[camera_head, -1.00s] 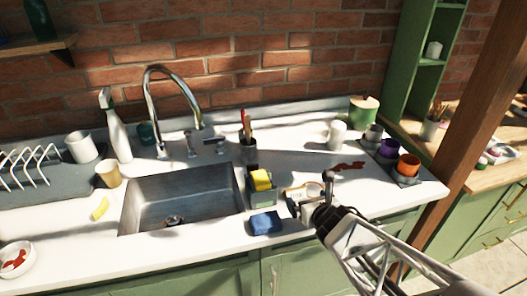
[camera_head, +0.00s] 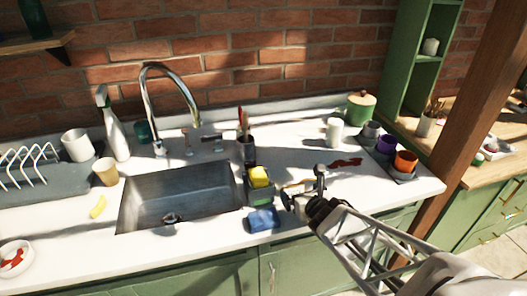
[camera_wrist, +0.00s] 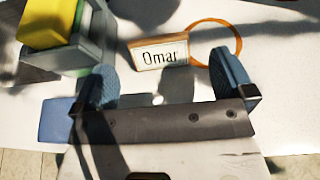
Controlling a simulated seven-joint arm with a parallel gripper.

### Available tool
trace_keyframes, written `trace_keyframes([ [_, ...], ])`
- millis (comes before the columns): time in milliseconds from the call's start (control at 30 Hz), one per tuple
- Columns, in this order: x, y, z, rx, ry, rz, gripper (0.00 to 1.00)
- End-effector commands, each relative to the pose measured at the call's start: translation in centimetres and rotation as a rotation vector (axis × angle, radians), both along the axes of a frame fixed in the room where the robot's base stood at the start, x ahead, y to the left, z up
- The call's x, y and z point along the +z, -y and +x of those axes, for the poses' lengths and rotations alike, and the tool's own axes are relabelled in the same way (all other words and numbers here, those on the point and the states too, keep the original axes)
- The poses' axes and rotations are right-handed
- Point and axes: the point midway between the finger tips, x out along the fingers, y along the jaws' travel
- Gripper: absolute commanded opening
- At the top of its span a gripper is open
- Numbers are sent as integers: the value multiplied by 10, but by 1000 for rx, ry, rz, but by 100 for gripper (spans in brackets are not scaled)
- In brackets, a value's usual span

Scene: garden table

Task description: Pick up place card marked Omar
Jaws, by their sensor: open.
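The place card marked Omar (camera_wrist: 160,54) has a white face with black letters and a wooden edge. In the wrist view it stands slightly tilted just beyond the fingertips, roughly between them and nearer the left finger. My gripper (camera_wrist: 167,80) is open with nothing held, its two blue-grey pads on either side. In the head view my gripper (camera_head: 304,186) is over the counter right of the sink, and it largely hides the card.
A thin orange ring (camera_wrist: 238,40) lies right beside the card. A caddy (camera_head: 258,189) with a yellow sponge and a blue sponge (camera_head: 263,220) are close to the left. Cups (camera_head: 404,161) stand on a tray farther right.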

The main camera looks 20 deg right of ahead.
Motion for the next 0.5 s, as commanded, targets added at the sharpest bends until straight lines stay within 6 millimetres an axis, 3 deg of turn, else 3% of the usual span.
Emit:
trace_keyframes([
  [267, -1, 0, 5, 0, 0, 0, 100],
  [500, -9, -3, 28, 1, -1, 0, 100],
])
